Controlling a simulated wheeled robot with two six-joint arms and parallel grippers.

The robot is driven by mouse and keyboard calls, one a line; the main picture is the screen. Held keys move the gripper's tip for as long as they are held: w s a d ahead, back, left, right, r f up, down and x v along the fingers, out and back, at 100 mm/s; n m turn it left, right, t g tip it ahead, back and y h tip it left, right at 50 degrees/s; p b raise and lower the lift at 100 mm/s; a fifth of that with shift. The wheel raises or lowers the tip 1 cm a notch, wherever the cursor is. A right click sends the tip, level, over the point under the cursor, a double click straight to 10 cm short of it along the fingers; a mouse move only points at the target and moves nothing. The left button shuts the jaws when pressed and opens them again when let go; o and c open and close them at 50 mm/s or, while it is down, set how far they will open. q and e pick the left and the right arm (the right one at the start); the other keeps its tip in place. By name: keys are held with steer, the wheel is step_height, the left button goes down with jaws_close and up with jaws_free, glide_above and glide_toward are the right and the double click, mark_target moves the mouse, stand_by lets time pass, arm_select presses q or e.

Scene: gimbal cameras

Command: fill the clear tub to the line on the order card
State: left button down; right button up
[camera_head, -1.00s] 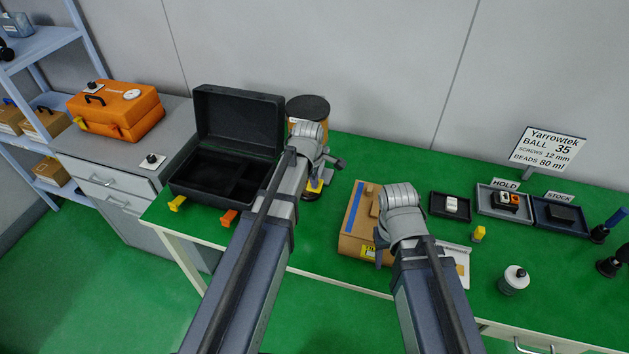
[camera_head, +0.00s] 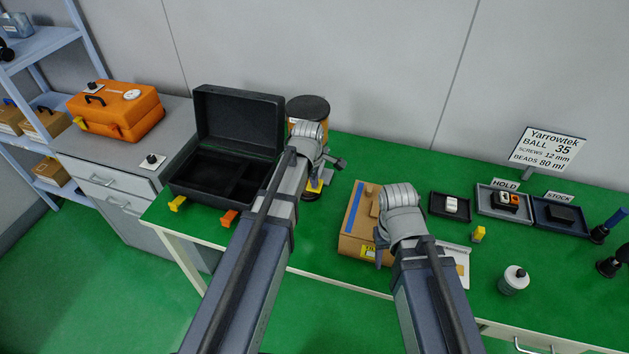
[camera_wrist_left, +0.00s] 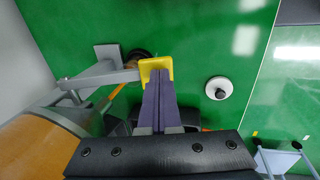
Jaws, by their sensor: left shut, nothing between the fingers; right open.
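The order card (camera_head: 547,149) stands at the back right and reads Yarrowtek, BALL 35, SCREWS 12 mm, BEADS 80 ml. A black-lidded hopper (camera_head: 308,106) stands behind my left wrist; its orange body also shows in the left wrist view (camera_wrist_left: 38,150). A yellow tab (camera_wrist_left: 156,68) sits at the end of a grey bracket (camera_wrist_left: 103,75) beside it. My left gripper (camera_wrist_left: 160,85) is shut and empty, its tips at the yellow tab; I cannot tell whether they press it. My right gripper (camera_head: 383,257) is open beside the brown box (camera_head: 359,226). I cannot make out the clear tub.
An open black case (camera_head: 232,150) is left of the hopper. An orange case (camera_head: 117,108) is on the grey cabinet. The green bench has clear patches between.

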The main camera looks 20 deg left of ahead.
arm_select(q)
steer(key=shift+p+v, duration=0.75)
steer(key=shift+v, duration=0.05)
steer(key=shift+w, duration=0.2)
steer(key=shift+a+r+p, duration=0.1)
steer(key=shift+r+p, duration=0.25)
steer(key=shift+p, duration=0.05)
steer(key=p+v, duration=1.2)
steer(key=v, duration=0.1)
steer(key=shift+p, duration=0.4)
steer(key=shift+r, duration=0.1)
